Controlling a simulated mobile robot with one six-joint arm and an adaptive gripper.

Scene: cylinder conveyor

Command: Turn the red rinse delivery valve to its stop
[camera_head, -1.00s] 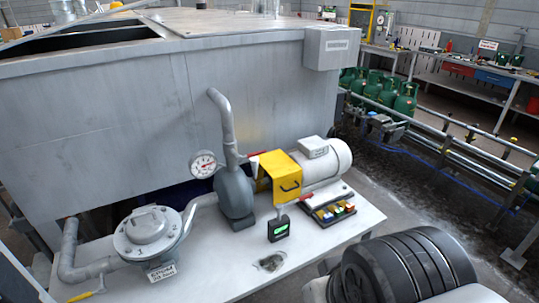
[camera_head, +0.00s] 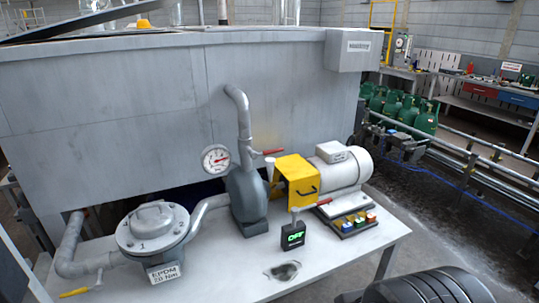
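A red lever (camera_head: 268,152) sticks out to the right from the grey delivery pipe (camera_head: 242,118) above the pump (camera_head: 247,195). It looks roughly level and at right angles to the upright pipe. It is the likely rinse delivery valve, though I can read no label on it. A second small red handle (camera_head: 322,203) shows low down, in front of the motor. My gripper is not in view; only a dark rounded part of my own arm shows at the bottom right, apart from the valve.
A round gauge (camera_head: 215,159) stands left of the lever. The yellow guard (camera_head: 296,181) and pale motor (camera_head: 341,166) are to its right. A lidded filter housing (camera_head: 152,230), a yellow lever (camera_head: 74,292) and a display reading OFF (camera_head: 293,236) share the bench. The tank wall (camera_head: 120,110) rises behind.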

